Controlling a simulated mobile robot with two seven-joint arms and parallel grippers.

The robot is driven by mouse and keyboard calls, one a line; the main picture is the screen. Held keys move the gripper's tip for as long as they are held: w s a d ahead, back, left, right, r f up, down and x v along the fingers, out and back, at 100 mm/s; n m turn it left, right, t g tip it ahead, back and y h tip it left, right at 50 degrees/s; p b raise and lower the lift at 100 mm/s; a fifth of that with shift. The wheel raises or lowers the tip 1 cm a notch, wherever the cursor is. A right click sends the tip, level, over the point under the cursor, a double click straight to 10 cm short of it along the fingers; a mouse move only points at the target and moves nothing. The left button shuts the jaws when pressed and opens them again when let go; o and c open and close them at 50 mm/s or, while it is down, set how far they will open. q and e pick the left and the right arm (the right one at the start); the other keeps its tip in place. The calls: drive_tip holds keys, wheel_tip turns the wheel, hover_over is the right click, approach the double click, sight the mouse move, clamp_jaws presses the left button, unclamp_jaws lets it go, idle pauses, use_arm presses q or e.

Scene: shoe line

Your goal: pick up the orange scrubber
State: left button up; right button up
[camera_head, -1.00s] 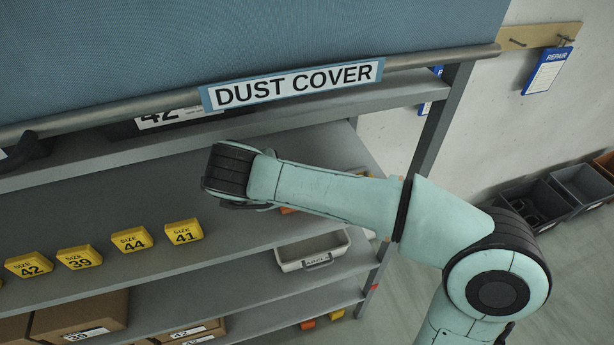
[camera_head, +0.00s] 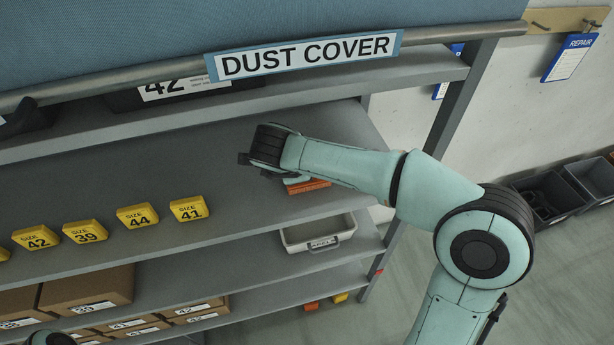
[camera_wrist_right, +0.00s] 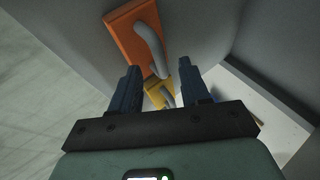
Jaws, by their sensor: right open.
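The orange scrubber (camera_head: 308,186) lies on the middle shelf, partly hidden under my right forearm in the head view. The right wrist view shows it (camera_wrist_right: 124,36) as an orange block with a grey handle, beyond the fingertips and slightly left. My right gripper (camera_wrist_right: 157,82) is open and empty, apart from the scrubber.
Yellow size tags (camera_head: 189,209) line the shelf front. The dust cover (camera_head: 130,38) and upper shelf (camera_head: 300,98) hang above. A pale tray (camera_head: 318,235) sits on the shelf below.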

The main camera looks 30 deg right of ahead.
drive_tip(key=shift+x, duration=1.2)
clamp_jaws()
drive_tip(key=shift+r, duration=0.1)
